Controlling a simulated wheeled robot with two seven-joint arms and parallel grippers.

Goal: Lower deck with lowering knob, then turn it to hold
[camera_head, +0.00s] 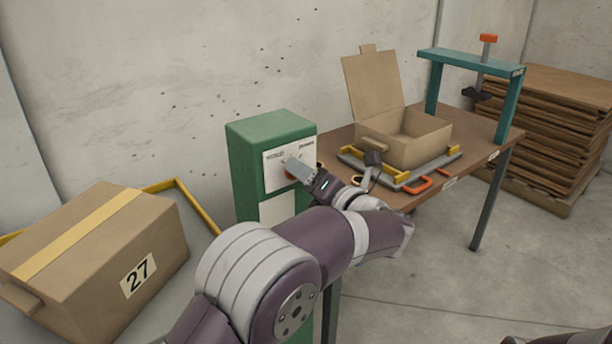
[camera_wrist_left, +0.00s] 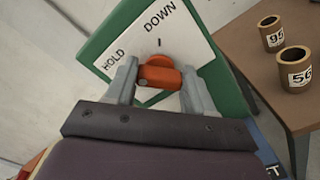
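The orange lowering knob (camera_wrist_left: 160,74) sits on a white panel (camera_wrist_left: 187,30) marked HOLD and DOWN, on the front of a green cabinet (camera_head: 262,133). In the left wrist view, my left gripper (camera_wrist_left: 160,78) has one finger on each side of the knob. Both fingers appear to touch it. In the head view, my left gripper (camera_head: 294,170) is at the panel and covers most of the knob. I cannot tell which mark the knob points to. A grey plate with yellow rails (camera_head: 456,156) lies under an open carton; I cannot tell whether this is the deck. My right gripper is out of view.
The open carton (camera_head: 425,150) stands on a brown table (camera_head: 340,140) right of the cabinet, beside a teal frame (camera_head: 434,92). Two numbered cups (camera_wrist_left: 294,70) show on the table in the wrist view. A closed carton marked 27 (camera_head: 80,262) is at the left.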

